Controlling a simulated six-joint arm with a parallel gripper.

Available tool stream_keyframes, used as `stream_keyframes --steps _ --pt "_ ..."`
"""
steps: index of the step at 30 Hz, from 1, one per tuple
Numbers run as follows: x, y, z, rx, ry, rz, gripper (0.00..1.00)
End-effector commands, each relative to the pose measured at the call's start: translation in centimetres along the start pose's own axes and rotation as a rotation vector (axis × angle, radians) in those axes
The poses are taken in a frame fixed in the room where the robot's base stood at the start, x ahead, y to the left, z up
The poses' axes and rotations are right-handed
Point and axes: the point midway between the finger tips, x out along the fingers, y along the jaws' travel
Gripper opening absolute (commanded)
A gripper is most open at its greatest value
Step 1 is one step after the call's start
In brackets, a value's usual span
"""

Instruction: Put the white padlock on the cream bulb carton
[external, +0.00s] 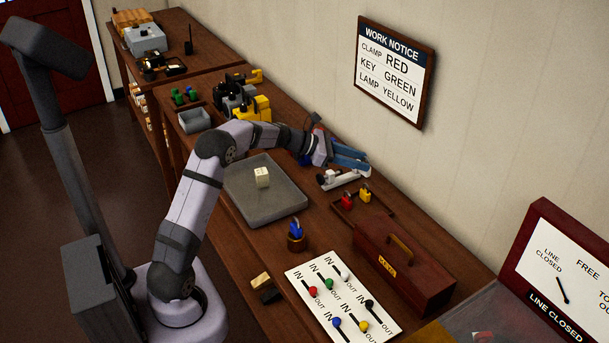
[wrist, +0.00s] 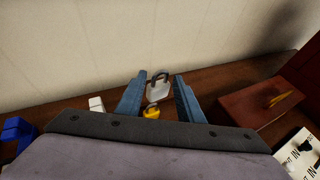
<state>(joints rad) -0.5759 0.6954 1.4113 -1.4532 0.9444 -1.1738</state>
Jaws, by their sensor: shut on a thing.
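The white padlock (wrist: 159,87), a pale body with a dark shackle, is between the blue fingers of my gripper (wrist: 161,83) in the wrist view. My gripper is shut on it. In the external view my gripper (external: 366,161) is near the wall, above the back of the bench; the padlock cannot be made out there. The cream bulb carton appears to be the small cream box (external: 262,177) in the grey tray (external: 283,209), left of my gripper and apart from it. Its top is bare. I do not see the carton in the wrist view.
A red padlock (external: 347,202) and a yellow padlock (external: 365,194) sit in a small wooden tray. A white clamp-like fixture (external: 341,180) is below my gripper. A blue padlock (external: 296,230) rests on a brown holder. A red toolbox (external: 405,270) and lever panel (external: 343,301) stand toward the front.

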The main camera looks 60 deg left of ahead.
Motion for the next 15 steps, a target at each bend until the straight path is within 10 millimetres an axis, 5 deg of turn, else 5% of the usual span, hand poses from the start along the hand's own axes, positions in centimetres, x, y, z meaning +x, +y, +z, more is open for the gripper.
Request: stream_keyframes --steps 6,15 --pt "-7.8 7.1 -0.8 -0.046 -0.008 0.156 0.09" --pt "-20.3 14.4 -3.5 -0.122 -0.003 0.369 0.09"
